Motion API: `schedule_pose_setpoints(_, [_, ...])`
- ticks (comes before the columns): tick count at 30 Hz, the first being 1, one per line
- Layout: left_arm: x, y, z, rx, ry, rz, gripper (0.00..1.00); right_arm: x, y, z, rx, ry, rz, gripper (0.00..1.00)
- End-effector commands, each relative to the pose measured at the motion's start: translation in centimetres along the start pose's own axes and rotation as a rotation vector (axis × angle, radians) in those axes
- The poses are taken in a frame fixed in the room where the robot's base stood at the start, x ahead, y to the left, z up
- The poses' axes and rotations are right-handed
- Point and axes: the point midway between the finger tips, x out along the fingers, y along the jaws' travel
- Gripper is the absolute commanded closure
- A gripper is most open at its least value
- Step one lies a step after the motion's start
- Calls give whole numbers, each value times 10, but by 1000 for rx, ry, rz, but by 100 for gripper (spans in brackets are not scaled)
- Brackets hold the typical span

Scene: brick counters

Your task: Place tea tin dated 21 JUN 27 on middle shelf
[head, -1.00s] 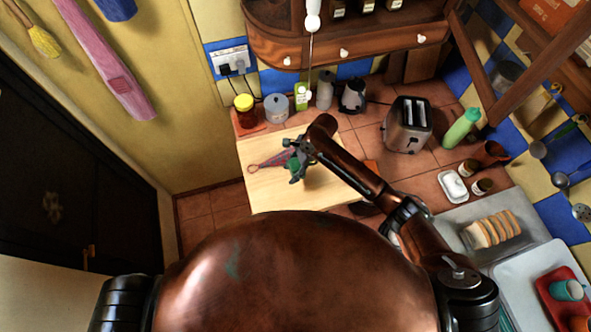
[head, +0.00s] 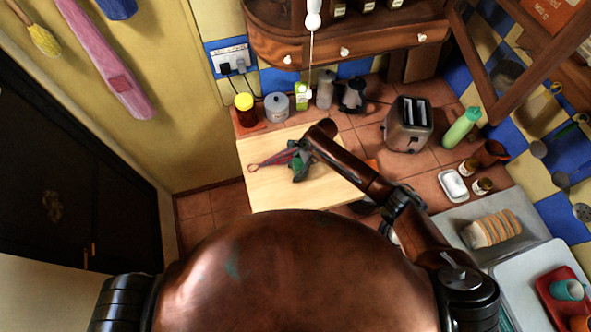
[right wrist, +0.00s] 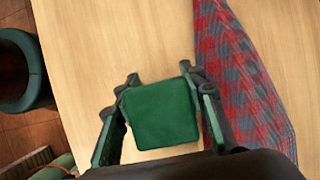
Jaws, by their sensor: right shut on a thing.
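A green tin (right wrist: 162,112) is between the two fingers of my right gripper (right wrist: 160,108) in the right wrist view. The fingers are shut on its sides. In the head view my right gripper (head: 298,166) is over the pale wooden board, and little of the green tin (head: 296,168) shows. No date can be read on it. A dark wooden shelf unit (head: 350,47) with small white knobs is at the top of the head view. Several dark labelled jars (head: 338,9) stand on it. I cannot tell which level is the middle shelf. My left gripper is out of view.
The pale board (head: 265,193) carries a red and grey checked cloth (right wrist: 235,75). A yellow-lidded jar (head: 244,108), a grey canister (head: 277,107) and bottles stand behind it. A toaster (head: 408,125) and a green bottle (head: 461,128) stand to the right.

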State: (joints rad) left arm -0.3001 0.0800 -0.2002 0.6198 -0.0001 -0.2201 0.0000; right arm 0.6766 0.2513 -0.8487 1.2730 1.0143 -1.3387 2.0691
Motion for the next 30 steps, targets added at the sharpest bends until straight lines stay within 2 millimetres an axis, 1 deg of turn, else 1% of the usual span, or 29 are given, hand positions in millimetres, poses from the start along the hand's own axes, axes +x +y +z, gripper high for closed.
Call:
schedule_pose_setpoints(3, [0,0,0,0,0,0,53,2,0,-1,1,0,0,88])
schedule_pose_setpoints(4, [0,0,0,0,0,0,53,2,0,-1,0,0,0,61])
schedule_pose_setpoints(7, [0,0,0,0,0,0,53,2,0,-1,0,0,0,55])
schedule_pose_setpoints(15, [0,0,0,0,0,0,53,1,0,-1,0,1,0,55])
schedule_pose_setpoints(19, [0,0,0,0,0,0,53,-9,0,0,0,0,0,55])
schedule_pose_setpoints(23, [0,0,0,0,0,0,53,-32,0,0,-1,0,-2,55])
schedule_pose_setpoints(30, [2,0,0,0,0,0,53,-82,-1,0,-1,0,-2,55])
